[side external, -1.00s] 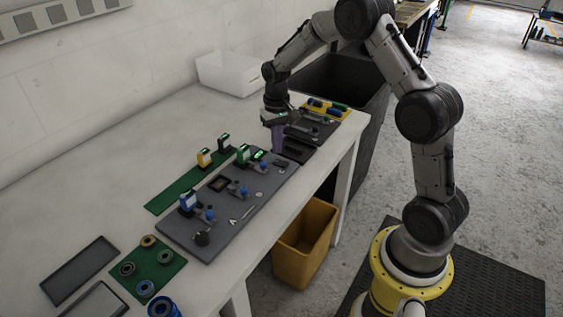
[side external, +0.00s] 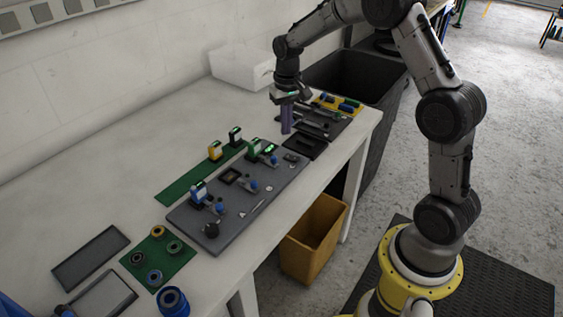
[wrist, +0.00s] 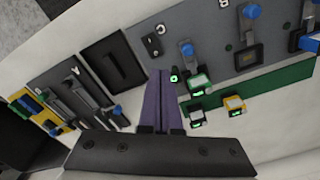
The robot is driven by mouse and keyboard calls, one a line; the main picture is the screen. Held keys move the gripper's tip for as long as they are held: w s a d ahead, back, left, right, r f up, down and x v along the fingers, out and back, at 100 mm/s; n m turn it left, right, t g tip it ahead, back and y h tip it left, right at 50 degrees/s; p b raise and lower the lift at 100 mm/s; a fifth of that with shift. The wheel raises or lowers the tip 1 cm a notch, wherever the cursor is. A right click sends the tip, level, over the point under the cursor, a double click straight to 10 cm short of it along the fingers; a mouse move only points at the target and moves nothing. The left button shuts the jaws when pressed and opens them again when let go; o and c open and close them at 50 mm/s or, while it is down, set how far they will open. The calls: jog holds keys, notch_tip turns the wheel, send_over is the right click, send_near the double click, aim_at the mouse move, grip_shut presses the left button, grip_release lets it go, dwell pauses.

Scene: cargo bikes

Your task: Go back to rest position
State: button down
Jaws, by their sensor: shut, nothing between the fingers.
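My gripper (side external: 287,118) hangs above the table near its far end, with its fingers pointing down. In the wrist view its two purple fingers (wrist: 159,98) lie side by side, shut, with nothing between them. The gripper is apart from the boards below and holds no object.
Below are a grey fixture board (side external: 236,226) with blue-knobbed clamps, a green strip (side external: 186,184) with small coloured devices, and a tool board (side external: 318,122). A white bin (side external: 240,72) stands at the back. A yellow bin (side external: 312,240) and a black bin (side external: 358,75) stand beside the table.

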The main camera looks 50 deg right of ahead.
jog(key=s+a+r+n+t, duration=0.1)
jog(key=s+a+r+t, duration=0.1)
jog(key=s+a+r, duration=0.5)
jog(key=s+a+r+n+t, duration=0.2)
jog(key=s+a+r, duration=0.15)
jog(key=r, duration=0.75)
jog(key=s+a+f+n, duration=0.1)
jog(key=s+f, duration=0.1)
jog(key=s, duration=0.6)
jog(key=s+a+f+n+t, duration=0.1)
jog(key=s+f, duration=0.1)
jog(key=s, duration=0.6)
jog(key=shift+s+a+f+n, duration=0.25)
jog(key=shift+s+a+n, duration=0.15)
